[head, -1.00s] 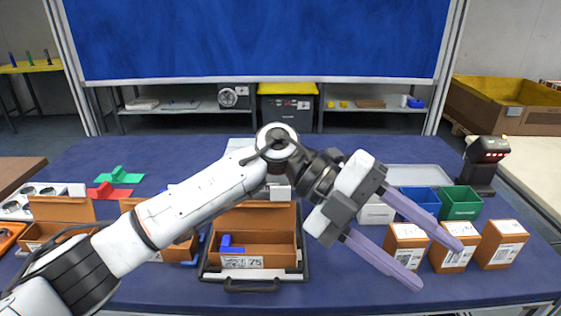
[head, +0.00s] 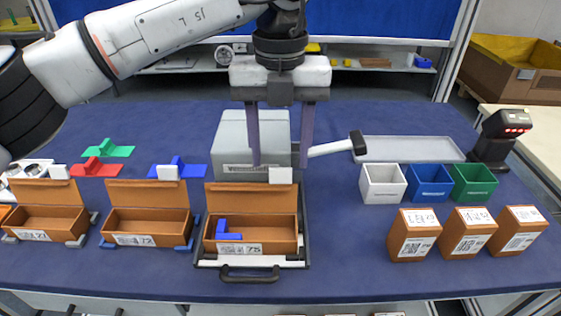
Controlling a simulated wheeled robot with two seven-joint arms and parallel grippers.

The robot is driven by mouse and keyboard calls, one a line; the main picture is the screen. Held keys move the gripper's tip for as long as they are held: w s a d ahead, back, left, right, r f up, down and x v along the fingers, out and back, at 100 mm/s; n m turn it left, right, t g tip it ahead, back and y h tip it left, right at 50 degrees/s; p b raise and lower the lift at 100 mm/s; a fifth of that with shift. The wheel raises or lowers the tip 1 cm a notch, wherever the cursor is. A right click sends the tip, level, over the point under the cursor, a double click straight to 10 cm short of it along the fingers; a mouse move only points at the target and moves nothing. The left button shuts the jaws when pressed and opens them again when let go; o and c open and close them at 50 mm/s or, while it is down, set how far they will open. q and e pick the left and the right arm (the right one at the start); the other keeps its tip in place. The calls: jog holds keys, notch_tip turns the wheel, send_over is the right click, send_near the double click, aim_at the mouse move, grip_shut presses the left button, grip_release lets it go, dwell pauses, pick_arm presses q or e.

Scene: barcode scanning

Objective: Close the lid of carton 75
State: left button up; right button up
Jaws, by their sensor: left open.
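Carton 75 (head: 251,248) is an orange-brown box at the front middle of the table, with its label facing me. Its lid (head: 240,197) stands open, upright at the back edge, with a white tab (head: 280,176) on its top right. A blue L-shaped part (head: 230,233) lies inside the carton at the left. My left gripper (head: 281,165) points down, open, with its two purple-grey fingers behind and above the lid in the picture. My right gripper is not in view.
Open cartons 72 (head: 148,228) and 71 (head: 45,223) stand to the left. A grey box (head: 231,140) is behind the gripper. White (head: 382,184), blue and green bins, closed cartons (head: 412,246) and a scanner (head: 497,140) are on the right.

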aim_at(281, 168)
pick_arm(q)
jog(key=shift+f, duration=1.75)
grip_shut()
